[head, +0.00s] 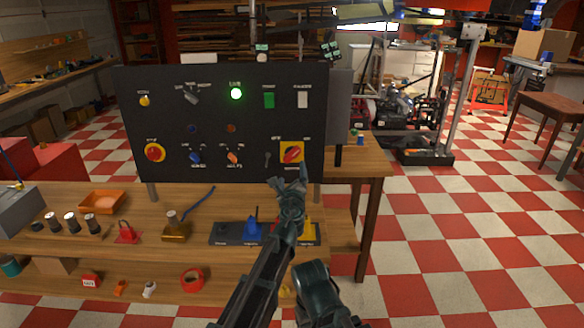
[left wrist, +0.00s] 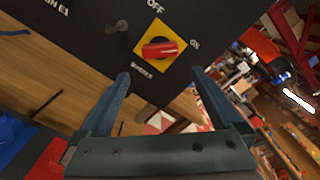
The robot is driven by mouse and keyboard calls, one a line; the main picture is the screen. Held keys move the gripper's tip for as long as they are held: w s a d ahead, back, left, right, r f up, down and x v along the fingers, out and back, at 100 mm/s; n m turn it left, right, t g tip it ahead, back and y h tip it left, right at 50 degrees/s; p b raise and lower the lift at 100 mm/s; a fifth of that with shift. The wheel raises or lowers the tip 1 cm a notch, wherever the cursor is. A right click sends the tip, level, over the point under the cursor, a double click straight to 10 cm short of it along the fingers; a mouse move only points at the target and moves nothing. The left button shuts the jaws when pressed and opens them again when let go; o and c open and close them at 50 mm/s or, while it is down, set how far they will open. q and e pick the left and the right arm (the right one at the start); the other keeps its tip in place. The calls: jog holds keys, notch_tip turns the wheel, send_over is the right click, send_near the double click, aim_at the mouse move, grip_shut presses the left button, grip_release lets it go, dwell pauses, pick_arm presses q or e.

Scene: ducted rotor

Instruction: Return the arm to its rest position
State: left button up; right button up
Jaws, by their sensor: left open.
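My left gripper (head: 289,175) is open and empty, just in front of the lower right of the black control panel (head: 215,77). In the left wrist view, its two fingers (left wrist: 160,76) are spread apart with nothing between them. The red rotary switch (head: 291,154) on its yellow plate is just beyond the fingertips and seems apart from them. In the left wrist view, the red handle (left wrist: 160,49) lies nearly crosswise, one end toward the ON mark. A green lamp (head: 236,93) on the panel glows.
The panel stands on a wooden bench (head: 350,160). A dark tray (head: 222,234) with blue and yellow pieces lies under my left arm. An orange bin (head: 102,201), an oil-can-like vessel (head: 175,228) and a red tape roll (head: 192,279) are at left.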

aim_at(292, 157)
pick_arm(q)
jog(key=shift+s, duration=1)
jog(key=shift+w, duration=0.1)
jog(key=w, duration=1.3)
jog(key=shift+w, duration=0.35)
